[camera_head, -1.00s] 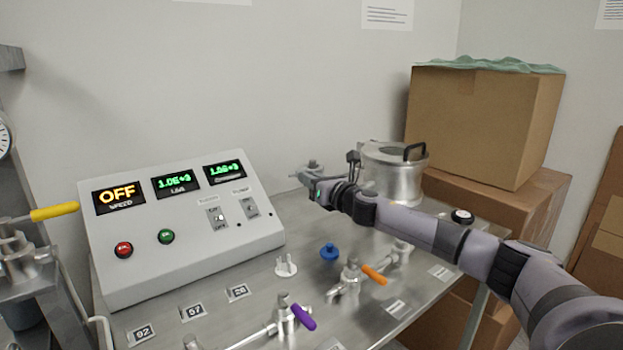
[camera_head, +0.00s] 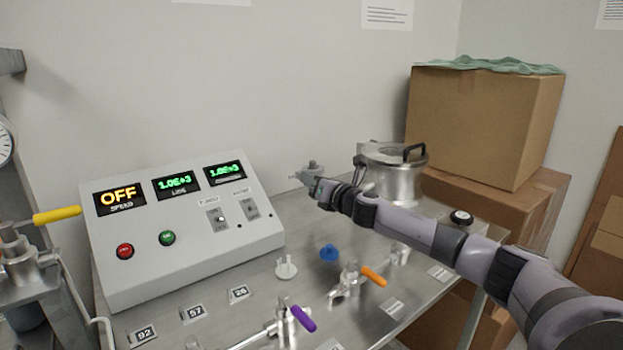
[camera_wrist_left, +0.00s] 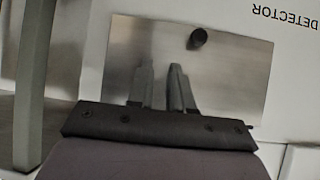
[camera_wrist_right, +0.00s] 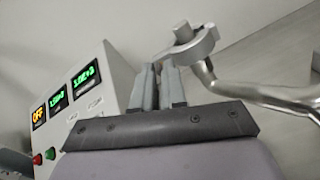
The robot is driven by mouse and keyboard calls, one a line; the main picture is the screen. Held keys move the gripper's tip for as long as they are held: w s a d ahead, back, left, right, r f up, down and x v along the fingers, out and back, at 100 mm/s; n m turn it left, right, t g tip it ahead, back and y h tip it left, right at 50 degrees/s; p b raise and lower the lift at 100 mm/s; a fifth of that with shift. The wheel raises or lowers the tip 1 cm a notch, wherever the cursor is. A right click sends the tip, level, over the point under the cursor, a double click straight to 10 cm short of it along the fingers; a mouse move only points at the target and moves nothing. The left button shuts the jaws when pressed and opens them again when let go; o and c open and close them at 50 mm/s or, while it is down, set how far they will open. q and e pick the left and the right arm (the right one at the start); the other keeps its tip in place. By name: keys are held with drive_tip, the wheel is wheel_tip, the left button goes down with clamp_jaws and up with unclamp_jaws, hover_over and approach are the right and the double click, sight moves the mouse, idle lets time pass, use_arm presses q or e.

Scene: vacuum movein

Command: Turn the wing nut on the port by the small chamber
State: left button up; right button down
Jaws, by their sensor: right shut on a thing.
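The small chamber (camera_head: 393,182) is a round metal pot with a black handle at the back right of the steel bench. Left of it a grey port with a clamp (camera_head: 312,167) shows at my right gripper (camera_head: 314,184). In the right wrist view the clamp (camera_wrist_right: 200,47) has a round stub on top and lies just beyond my right fingertips (camera_wrist_right: 158,68). The right gripper is shut on the wing nut, which is largely hidden between the fingers. My left gripper (camera_wrist_left: 160,70) is slightly open and empty before a metal plate (camera_wrist_left: 235,75), outside the head view.
A control box (camera_head: 185,235) reading OFF stands left of the port. A bent metal pipe (camera_wrist_right: 255,90) runs right of the right gripper. Orange (camera_head: 373,276) and purple (camera_head: 303,318) valve handles and a blue knob (camera_head: 329,253) are nearer. Cardboard boxes (camera_head: 485,120) stand behind right.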

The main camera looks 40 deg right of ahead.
drive_tip(key=shift+a+f+m+p, duration=0.15)
drive_tip(key=shift+m+p, duration=1.3)
drive_tip(key=shift+m, duration=6.1)
drive_tip(key=shift+d+f+m+p, duration=0.2)
drive_tip(key=shift+m+p, duration=1.25)
drive_tip(key=shift+m, duration=6.1)
drive_tip(key=c, duration=1.5)
unclamp_jaws()
drive_tip(key=shift+f, duration=0.1)
